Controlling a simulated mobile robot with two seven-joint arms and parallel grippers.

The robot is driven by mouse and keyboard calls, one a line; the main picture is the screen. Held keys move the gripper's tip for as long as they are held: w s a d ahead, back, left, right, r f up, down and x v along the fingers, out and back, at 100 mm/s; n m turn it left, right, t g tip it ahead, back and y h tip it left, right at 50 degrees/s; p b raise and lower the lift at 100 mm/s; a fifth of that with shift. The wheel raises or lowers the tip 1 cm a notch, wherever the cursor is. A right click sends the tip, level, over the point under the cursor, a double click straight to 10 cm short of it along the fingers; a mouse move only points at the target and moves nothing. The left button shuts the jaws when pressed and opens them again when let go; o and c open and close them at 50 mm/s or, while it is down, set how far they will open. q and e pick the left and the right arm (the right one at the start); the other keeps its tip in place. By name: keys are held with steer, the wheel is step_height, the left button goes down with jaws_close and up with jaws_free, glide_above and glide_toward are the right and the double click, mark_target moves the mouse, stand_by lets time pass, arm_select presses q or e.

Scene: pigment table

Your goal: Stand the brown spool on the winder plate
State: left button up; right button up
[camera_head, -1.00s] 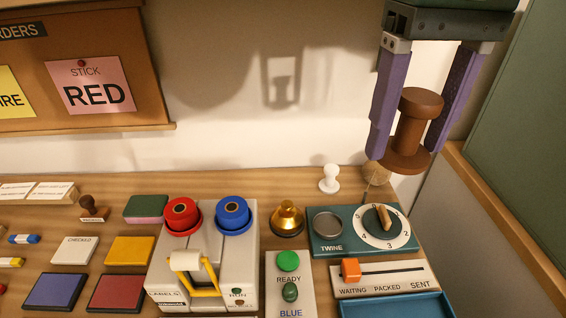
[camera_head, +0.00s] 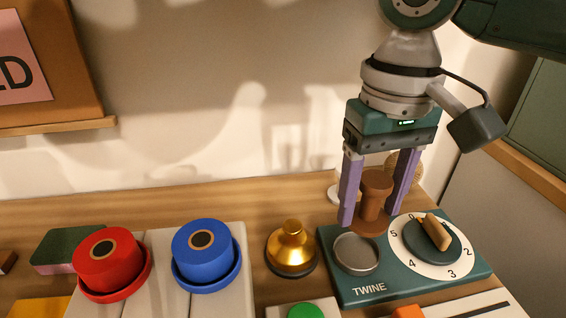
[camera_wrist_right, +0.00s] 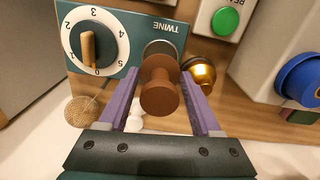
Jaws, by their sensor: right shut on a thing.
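The brown spool (camera_head: 375,196) is upright between the purple fingers of my right gripper (camera_head: 378,205), just behind the winder plate. The right gripper is shut on it. The spool also shows in the right wrist view (camera_wrist_right: 159,88), where it covers part of the plate. The winder plate (camera_head: 356,254) is a round grey metal disc on the teal TWINE box (camera_head: 350,278), left of the numbered dial (camera_head: 432,245). In the head view the spool's base appears above and behind the plate, apart from it. My left gripper is not in view.
A gold bell (camera_head: 291,252) stands just left of the TWINE box. Blue (camera_head: 202,248) and red (camera_head: 106,262) round pieces sit further left. A ball of twine (camera_wrist_right: 82,111) and a white knob are behind the box. The wall is close behind.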

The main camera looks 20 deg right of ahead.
mark_target(365, 226)
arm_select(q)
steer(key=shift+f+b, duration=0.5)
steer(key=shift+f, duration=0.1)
arm_select(e)
step_height(365, 226, down, 4)
steer(key=shift+f, duration=0.25)
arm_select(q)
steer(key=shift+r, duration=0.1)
arm_select(e)
steer(key=shift+f, duration=0.6)
steer(key=o, duration=1.3)
steer(key=shift+o, duration=0.2)
